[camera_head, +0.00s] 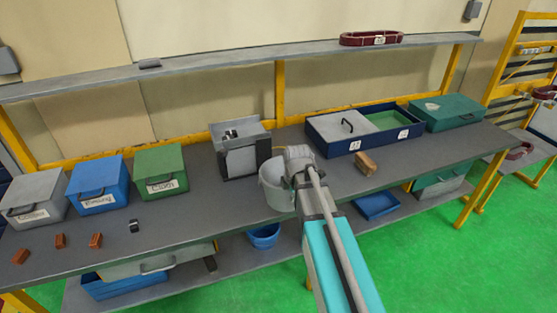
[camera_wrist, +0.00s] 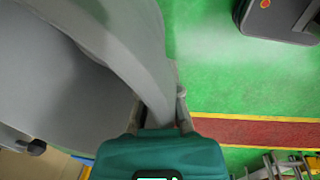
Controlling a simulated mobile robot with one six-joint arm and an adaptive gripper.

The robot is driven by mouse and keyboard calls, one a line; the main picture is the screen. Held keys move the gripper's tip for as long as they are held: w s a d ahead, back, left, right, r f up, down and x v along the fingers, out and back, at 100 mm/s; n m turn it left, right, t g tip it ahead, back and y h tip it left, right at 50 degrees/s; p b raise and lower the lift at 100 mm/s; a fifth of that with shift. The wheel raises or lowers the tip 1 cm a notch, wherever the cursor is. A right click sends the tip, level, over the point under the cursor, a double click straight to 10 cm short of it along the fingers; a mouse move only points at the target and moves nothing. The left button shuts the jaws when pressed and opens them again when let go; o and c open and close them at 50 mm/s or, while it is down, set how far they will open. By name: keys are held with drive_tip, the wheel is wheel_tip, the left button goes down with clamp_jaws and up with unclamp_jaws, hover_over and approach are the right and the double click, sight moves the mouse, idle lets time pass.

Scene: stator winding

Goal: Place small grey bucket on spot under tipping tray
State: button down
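The small grey bucket (camera_head: 274,186) is at my gripper (camera_head: 297,158), in front of and right of the tipping tray unit (camera_head: 241,155) in the head view. In the wrist view the bucket (camera_wrist: 60,95) fills the left side, and its rim runs between the fingers of my gripper (camera_wrist: 162,108), which are closed on it. The bucket looks about upright and overlaps the table's front edge; I cannot tell how high it is above the table. The tipping tray is a grey box with dark sides and small dark parts on top. The spot under it is not clearly visible.
On the table (camera_head: 205,220) stand grey, blue and green labelled boxes (camera_head: 160,170) at left, and a navy divided tray (camera_head: 365,130) and teal case (camera_head: 445,112) at right. A brown block (camera_head: 366,163) lies right of my gripper. A blue bucket (camera_head: 263,237) is on the lower shelf.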

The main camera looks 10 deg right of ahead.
drive_tip(key=s+d+f+b, duration=0.3)
drive_tip(key=d, duration=0.7)
drive_tip(key=s+d+f+m+b, duration=0.1)
drive_tip(key=s+d+f+b, duration=0.2)
drive_tip(key=d, duration=0.7)
drive_tip(key=shift+s+d+f, duration=0.2)
drive_tip(key=shift+s+d, duration=0.15)
drive_tip(key=shift+s, duration=0.4)
